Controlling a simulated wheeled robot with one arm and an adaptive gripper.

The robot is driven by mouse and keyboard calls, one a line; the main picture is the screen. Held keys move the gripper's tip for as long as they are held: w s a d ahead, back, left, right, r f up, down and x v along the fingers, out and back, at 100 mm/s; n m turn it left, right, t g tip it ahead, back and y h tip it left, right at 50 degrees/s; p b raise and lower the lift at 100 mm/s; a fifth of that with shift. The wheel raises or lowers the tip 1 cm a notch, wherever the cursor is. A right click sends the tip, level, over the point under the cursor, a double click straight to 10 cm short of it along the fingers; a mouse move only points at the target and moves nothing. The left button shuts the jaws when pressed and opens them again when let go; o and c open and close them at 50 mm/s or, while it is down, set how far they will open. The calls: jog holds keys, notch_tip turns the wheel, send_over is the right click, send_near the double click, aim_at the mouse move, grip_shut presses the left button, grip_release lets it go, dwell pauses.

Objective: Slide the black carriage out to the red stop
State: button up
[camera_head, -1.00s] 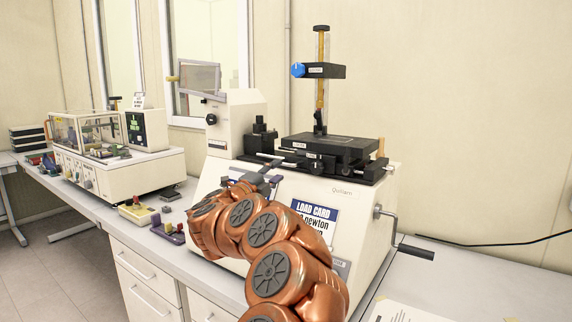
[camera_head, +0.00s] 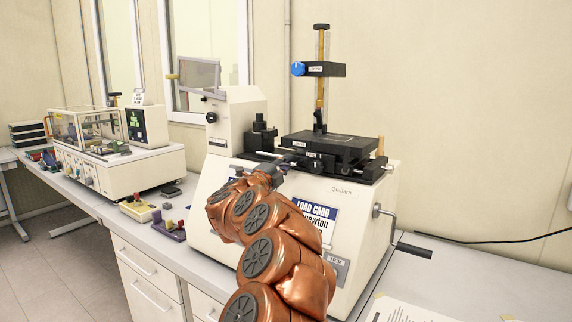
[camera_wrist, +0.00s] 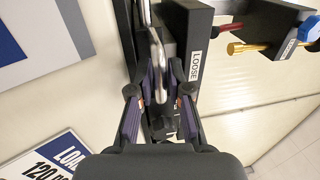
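The black carriage (camera_head: 335,147) is the flat block on top of the white machine, under a tall post. In the wrist view, a black block (camera_wrist: 190,30) with a LOOSE label (camera_wrist: 196,66) is close in front of me; I cannot tell whether it is part of the carriage. My gripper (camera_wrist: 161,92) is open, its two fingers apart on either side of a silver bar (camera_wrist: 155,48); contact is unclear. In the head view my gripper (camera_head: 276,171) is at the machine's upper front edge, left of the carriage. I cannot make out the red stop for certain.
A red rod (camera_wrist: 222,50) and a brass rod (camera_wrist: 250,47) lie right of the block. A hand crank (camera_head: 408,245) sticks out of the machine's right side. A second machine (camera_head: 118,160) stands on the left, with small coloured parts on the bench before it.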

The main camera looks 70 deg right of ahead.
grip_shut()
jog(key=shift+s+f+b, duration=0.1)
jog(key=shift+f+b, duration=0.15)
jog(key=shift+b, duration=0.45)
jog(key=shift+s+r+b, duration=0.1)
jog(key=shift+s+b, duration=0.1)
jog(key=shift+b, duration=0.1)
jog(key=shift+o, duration=2.4)
grip_release()
jog(key=shift+r, duration=0.1)
jog(key=shift+a, duration=0.1)
jog(key=v, duration=1.2)
